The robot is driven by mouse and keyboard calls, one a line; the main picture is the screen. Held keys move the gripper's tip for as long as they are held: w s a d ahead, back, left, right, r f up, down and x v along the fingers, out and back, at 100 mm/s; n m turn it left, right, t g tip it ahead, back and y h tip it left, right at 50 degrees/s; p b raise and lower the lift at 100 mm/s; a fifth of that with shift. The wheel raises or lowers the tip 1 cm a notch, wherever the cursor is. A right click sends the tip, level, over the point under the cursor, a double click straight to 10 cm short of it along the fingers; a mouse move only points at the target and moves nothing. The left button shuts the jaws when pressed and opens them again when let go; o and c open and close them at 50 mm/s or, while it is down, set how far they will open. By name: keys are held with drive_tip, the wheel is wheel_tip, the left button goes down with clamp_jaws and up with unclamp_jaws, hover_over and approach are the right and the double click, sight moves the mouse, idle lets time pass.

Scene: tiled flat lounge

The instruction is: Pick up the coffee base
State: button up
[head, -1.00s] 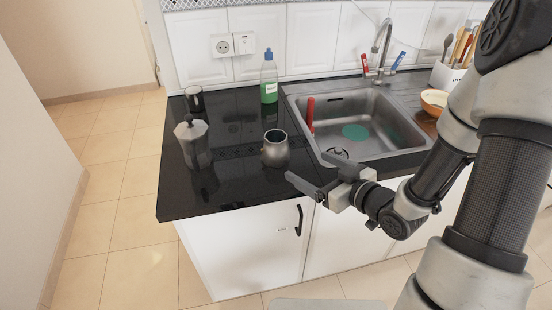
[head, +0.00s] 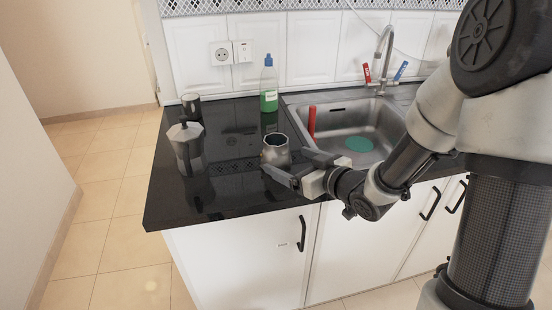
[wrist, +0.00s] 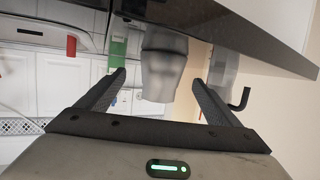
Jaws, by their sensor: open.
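The coffee base (head: 275,148) is a grey metal, open-topped, faceted pot. It stands upright on the black worktop, left of the sink. My gripper (head: 282,160) is open, with its fingers pointing left at the base's near right side. In the wrist view, which is upside down, the coffee base (wrist: 163,72) appears between the two open fingertips (wrist: 159,77). I cannot tell how far it reaches in between them. No grip on it shows. A whole moka pot (head: 186,150) with lid and dark handle stands to its left.
A green soap bottle (head: 269,88) stands behind the base. A dark cup (head: 191,107) is at the back left. The sink (head: 338,113), with a red upright object (head: 311,121) at its left side, lies to the right. The worktop's front left (head: 175,208) is clear.

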sight(284, 158)
drive_tip(key=b+x, duration=0.1)
drive_tip(key=x, duration=0.4)
drive_tip(key=shift+s+a, duration=0.15)
drive_tip(key=shift+r, duration=0.1)
drive_tip(key=c, duration=1.3)
